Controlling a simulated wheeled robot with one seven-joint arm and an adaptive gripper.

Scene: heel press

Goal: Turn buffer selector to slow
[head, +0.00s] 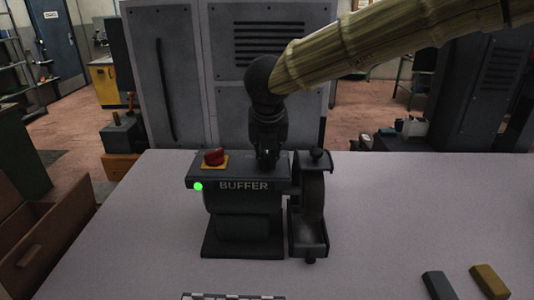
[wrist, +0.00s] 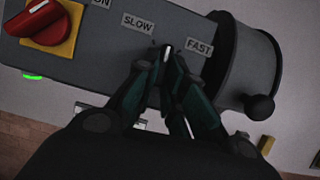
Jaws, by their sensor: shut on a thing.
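The buffer (head: 243,210) is a dark machine on the table with a lit green lamp (head: 198,186). My gripper (head: 267,160) reaches down onto its top from above. In the wrist view my gripper (wrist: 168,75) is shut on the buffer selector (wrist: 167,47), a small dark knob with a pale mark. The knob is mostly hidden by the fingers. The SLOW label (wrist: 138,22) is to its upper left and the FAST label (wrist: 199,47) to its right. The pale mark appears between the two labels; its exact setting is hard to tell.
A red switch (head: 214,157) on a yellow plate is left of my gripper on the buffer's top. The buffing wheel (head: 312,195) is on the right side. Dark and yellow blocks (head: 490,281) lie at the table's front right. A grey cabinet (head: 180,90) stands behind.

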